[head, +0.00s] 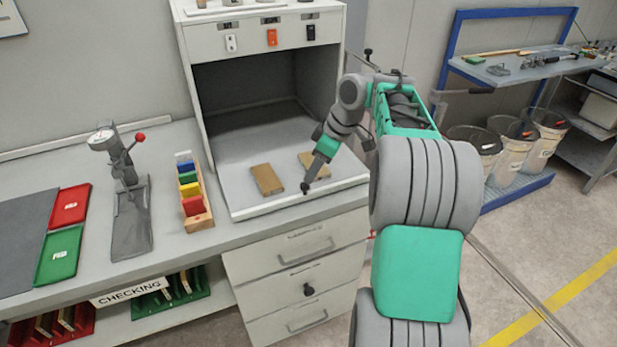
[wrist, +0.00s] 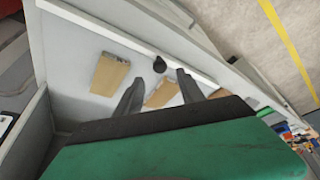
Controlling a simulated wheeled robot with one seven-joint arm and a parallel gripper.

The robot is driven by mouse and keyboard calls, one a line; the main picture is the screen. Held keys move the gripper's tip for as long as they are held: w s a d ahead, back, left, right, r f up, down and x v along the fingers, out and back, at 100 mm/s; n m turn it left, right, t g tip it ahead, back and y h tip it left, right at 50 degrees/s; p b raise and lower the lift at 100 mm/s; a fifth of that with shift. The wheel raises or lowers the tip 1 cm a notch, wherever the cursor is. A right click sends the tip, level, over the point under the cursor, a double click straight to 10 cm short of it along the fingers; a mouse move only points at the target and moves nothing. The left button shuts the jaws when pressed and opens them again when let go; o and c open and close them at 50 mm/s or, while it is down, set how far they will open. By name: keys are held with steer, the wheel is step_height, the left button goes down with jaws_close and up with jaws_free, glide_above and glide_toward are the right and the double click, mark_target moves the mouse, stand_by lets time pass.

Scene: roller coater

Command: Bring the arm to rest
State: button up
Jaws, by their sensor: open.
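My arm (head: 412,190) reaches up from the bottom right and bends left across the front of the open grey booth (head: 240,190). My gripper (head: 306,186) points down over the booth's pale floor, near its front edge. In the wrist view its two dark fingers (wrist: 160,84) are spread apart with nothing held between them. One tan board (head: 267,179) lies on the booth floor left of the gripper. A second tan board (head: 312,161) lies behind the arm and is partly hidden by it.
Booth walls and a switch panel (head: 270,37) stand close behind and above. A colored card rack (head: 192,195), a gauge stand (head: 130,200) and red and green trays (head: 60,254) lie left. Buckets (head: 510,150) and a blue-framed bench (head: 510,68) stand right, beyond open floor.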

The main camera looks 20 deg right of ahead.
steer(key=shift+v, duration=1.05)
steer(key=s+d+f+m+g, duration=0.1)
steer(key=s+f+m, duration=0.1)
steer(key=f+m, duration=0.3)
steer(key=s+d+f+m, duration=0.1)
steer(key=s+f+m, duration=0.2)
steer(key=f+m, duration=0.15)
steer(key=s+a+f+m+g+h, duration=0.2)
steer(key=s+f+m, duration=0.1)
steer(key=s, duration=0.5)
steer(key=s+a+r+h, duration=0.1)
steer(key=s+a+h, duration=0.1)
steer(key=s+a, duration=0.7)
steer(key=a+r+n+t, duration=0.3)
steer(key=a+r, duration=0.3)
steer(key=shift+w+n+y, duration=0.35)
steer(key=shift+w+y, duration=0.05)
steer(key=shift+w, duration=0.05)
